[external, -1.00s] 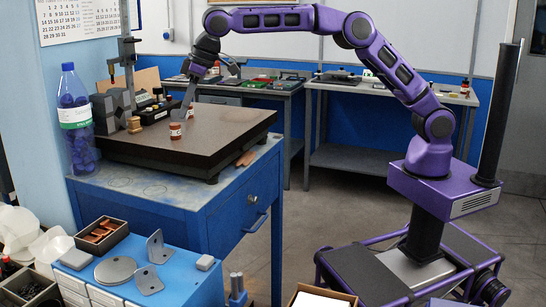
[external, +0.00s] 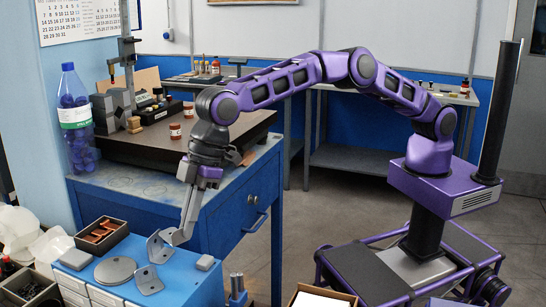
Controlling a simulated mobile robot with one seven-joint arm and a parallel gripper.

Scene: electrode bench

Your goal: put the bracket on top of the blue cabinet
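Two grey metal L-shaped brackets lie on the low blue drawer unit (external: 208,283) at the front left. The rear bracket (external: 157,248) has a plate standing up; the front bracket (external: 148,281) lies close by. My gripper (external: 177,237) points down, with its fingertips at the right edge of the rear bracket, partly covering it. I cannot tell whether it touches or grips the bracket. The fingers show nearly edge-on, so their gap is unclear. The larger blue cabinet (external: 235,217) with a drawer stands behind, carrying a dark plate (external: 130,152).
Two small brown jars (external: 175,131) stand on the dark plate, with a blue-capped bottle (external: 75,115) to its left. On the drawer unit are a round grey disc (external: 115,270), a box of copper-coloured pieces (external: 101,236) and small grey blocks. The larger cabinet's front top strip is clear.

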